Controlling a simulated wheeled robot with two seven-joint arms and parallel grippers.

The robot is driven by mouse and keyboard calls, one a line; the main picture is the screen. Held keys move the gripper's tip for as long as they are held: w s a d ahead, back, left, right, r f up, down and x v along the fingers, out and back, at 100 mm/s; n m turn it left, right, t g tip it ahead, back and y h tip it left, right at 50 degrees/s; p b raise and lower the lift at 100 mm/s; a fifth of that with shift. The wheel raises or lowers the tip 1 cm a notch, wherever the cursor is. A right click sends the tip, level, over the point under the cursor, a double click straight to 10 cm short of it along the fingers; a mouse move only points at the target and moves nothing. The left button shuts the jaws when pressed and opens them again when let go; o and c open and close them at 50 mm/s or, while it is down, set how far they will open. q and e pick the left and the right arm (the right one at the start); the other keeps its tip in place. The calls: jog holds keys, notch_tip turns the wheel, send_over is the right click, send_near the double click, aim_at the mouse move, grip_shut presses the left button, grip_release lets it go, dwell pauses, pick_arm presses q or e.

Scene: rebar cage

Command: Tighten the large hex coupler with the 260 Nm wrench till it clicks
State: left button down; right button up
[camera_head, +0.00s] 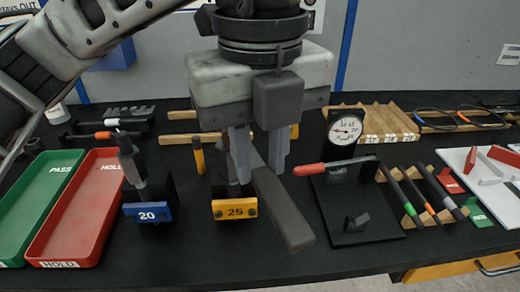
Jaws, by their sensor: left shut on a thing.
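My left gripper (258,172) comes down at the centre, above the yellow stand marked 25 (235,208). It is shut on a dark grey bar-like tool (285,213), which slants from between the fingers toward the lower right. This looks like a wrench; no torque marking is readable on it. The fingers and bar hide much of what stands at the 25 stand, so the large hex coupler cannot be made out clearly. A blue stand marked 20 (148,212) holds an upright dark metal piece (131,160) to the left. My right gripper is not in view.
A red HOLD tray (78,225) and green PASS tray (30,215) lie at the left. A dial gauge (345,129) and black plate (355,208) with a red-handled lever (310,169) stand right of the gripper. Pens (424,203) and a white board (490,190) lie farther right.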

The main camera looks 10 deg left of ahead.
aim_at(260, 168)
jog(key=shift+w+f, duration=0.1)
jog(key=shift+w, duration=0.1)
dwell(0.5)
pick_arm(q)
jog(key=shift+f+b, duration=0.45)
jog(key=shift+b, duration=0.2)
jog(key=shift+f, duration=0.1)
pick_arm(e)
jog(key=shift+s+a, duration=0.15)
pick_arm(q)
jog(key=shift+f, duration=0.1)
jog(key=shift+f+b, duration=0.5)
jog(key=shift+b, duration=0.2)
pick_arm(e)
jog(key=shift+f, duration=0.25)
pick_arm(q)
jog(key=shift+f+b, duration=0.4)
jog(key=shift+f, duration=0.05)
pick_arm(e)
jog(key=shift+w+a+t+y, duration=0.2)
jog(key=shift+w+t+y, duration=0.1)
pick_arm(q)
jog(key=shift+f+b, duration=0.4)
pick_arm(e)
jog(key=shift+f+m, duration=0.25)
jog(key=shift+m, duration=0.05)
